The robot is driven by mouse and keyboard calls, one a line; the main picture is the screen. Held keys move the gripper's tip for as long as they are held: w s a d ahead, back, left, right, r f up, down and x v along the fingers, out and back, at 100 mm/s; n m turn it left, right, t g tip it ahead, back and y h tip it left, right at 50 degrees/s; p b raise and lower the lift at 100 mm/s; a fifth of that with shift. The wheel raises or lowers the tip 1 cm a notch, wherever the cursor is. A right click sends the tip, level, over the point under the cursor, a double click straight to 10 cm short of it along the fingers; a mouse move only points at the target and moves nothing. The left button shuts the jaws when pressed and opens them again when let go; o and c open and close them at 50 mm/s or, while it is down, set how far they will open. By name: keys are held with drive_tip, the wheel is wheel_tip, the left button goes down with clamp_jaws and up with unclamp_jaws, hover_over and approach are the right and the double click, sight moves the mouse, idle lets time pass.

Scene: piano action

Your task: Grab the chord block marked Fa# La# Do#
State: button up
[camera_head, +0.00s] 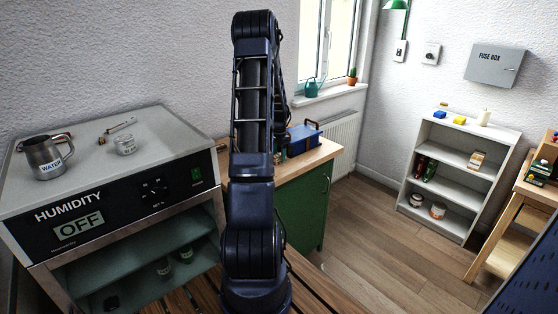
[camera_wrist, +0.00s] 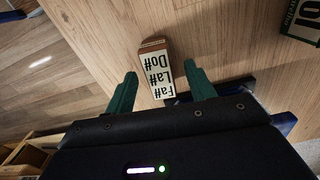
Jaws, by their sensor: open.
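The chord block marked Fa# La# Do# (camera_wrist: 158,72) shows in the wrist view. It is a small wooden block with a cream label in black print, upside down in the picture, resting on a wooden surface (camera_wrist: 105,35). My gripper (camera_wrist: 163,77) is open. Its two green fingers stand apart, one on each side of the block's near part in the picture, with gaps between. I cannot tell how high the fingers are above the surface. In the head view my arm hides the gripper, and I cannot make out the block there.
A dark green object with large letters (camera_wrist: 302,20) lies at the upper right of the wrist view. In the head view, a blue box (camera_head: 304,138) stands on the worktop over a green cabinet (camera_head: 308,208). The humidity cabinet (camera_head: 120,215) is at left, white shelves (camera_head: 462,180) at right.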

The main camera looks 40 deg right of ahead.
drive_tip(key=shift+f, duration=0.75)
drive_tip(key=c, duration=1.1)
drive_tip(key=shift+o, duration=0.2)
drive_tip(key=shift+r, duration=0.1)
